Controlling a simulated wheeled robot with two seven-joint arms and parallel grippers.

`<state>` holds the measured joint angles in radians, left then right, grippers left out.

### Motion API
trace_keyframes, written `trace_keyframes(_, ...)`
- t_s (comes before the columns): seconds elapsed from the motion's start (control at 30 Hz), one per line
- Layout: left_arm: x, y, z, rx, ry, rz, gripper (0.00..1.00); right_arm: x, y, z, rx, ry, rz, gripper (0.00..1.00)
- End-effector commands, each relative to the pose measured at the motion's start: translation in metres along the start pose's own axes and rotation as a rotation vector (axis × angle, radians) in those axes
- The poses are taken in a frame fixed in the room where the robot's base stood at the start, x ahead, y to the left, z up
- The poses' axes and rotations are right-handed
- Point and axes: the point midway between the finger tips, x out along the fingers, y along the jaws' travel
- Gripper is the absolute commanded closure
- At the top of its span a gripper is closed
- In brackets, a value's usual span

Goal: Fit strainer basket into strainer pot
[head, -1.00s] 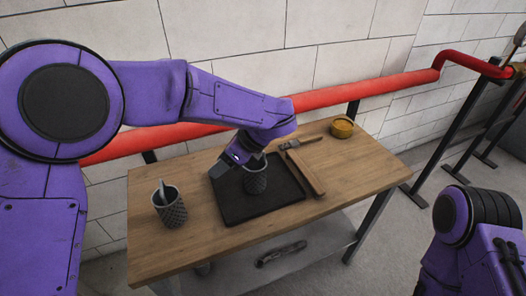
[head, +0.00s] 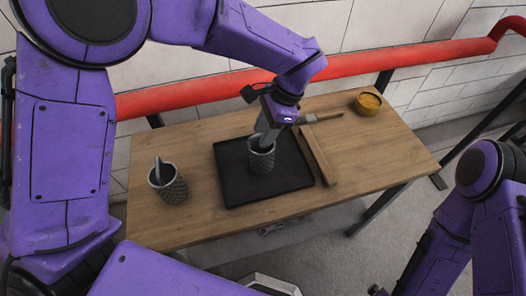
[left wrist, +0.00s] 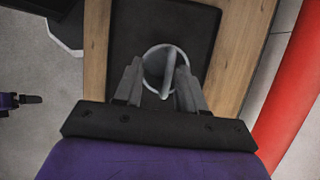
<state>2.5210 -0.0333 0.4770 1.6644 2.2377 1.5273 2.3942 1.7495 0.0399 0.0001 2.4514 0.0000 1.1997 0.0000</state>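A grey meshed strainer basket (head: 262,160) stands upright on a black mat (head: 235,185) on the wooden table. My left gripper (head: 268,132) points down at its top. In the left wrist view the basket (left wrist: 150,68) shows from above, a thin handle bar crossing its mouth. There my left gripper (left wrist: 160,63) has its fingers wide apart on either side of the bar, with space between. A second, similar meshed basket (head: 170,190) with a raised handle stands at the table's left. I cannot make out a strainer pot. The right arm is at the right; its gripper's state is unclear.
A wooden bar (head: 318,155) lies along the mat's right side. A brush (head: 322,117) lies behind it. A yellow-brown round container (head: 368,103) stands at the back right. A red pipe (head: 345,62) runs along the wall behind the table (head: 390,150). The table's right part is clear.

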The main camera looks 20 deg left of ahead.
Motion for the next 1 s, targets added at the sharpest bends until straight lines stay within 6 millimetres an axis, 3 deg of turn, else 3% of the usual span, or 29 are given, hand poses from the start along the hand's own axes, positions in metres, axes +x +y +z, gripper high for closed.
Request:
trace_keyframes(0.13, 0.023, -0.002, -0.001, 0.004, -0.01, 0.009, 0.6, -0.005, 0.0, -0.003, 0.001, 0.002, -0.001, 0.0)
trace_keyframes(0.33, 0.025, -0.001, -0.002, 0.004, -0.01, 0.006, 0.6, -0.004, 0.0, -0.002, 0.001, 0.002, -0.001, 0.0)
trace_keyframes(0.37, 0.025, 0.0, -0.003, 0.003, -0.01, 0.006, 0.63, -0.004, 0.0, -0.002, 0.001, 0.002, -0.001, 0.0)
trace_keyframes(0.47, 0.025, 0.0, -0.003, 0.003, -0.01, 0.005, 0.95, -0.004, 0.0, -0.002, 0.001, 0.002, -0.001, 0.0)
trace_keyframes(0.5, 0.024, 0.0, -0.003, 0.004, -0.01, 0.005, 1.0, -0.004, 0.0, -0.002, 0.001, 0.002, -0.001, 0.0)
trace_keyframes(1.0, 0.024, 0.0, -0.002, 0.004, -0.009, 0.005, 1.0, -0.004, 0.0, -0.003, 0.001, 0.002, -0.001, 0.0)
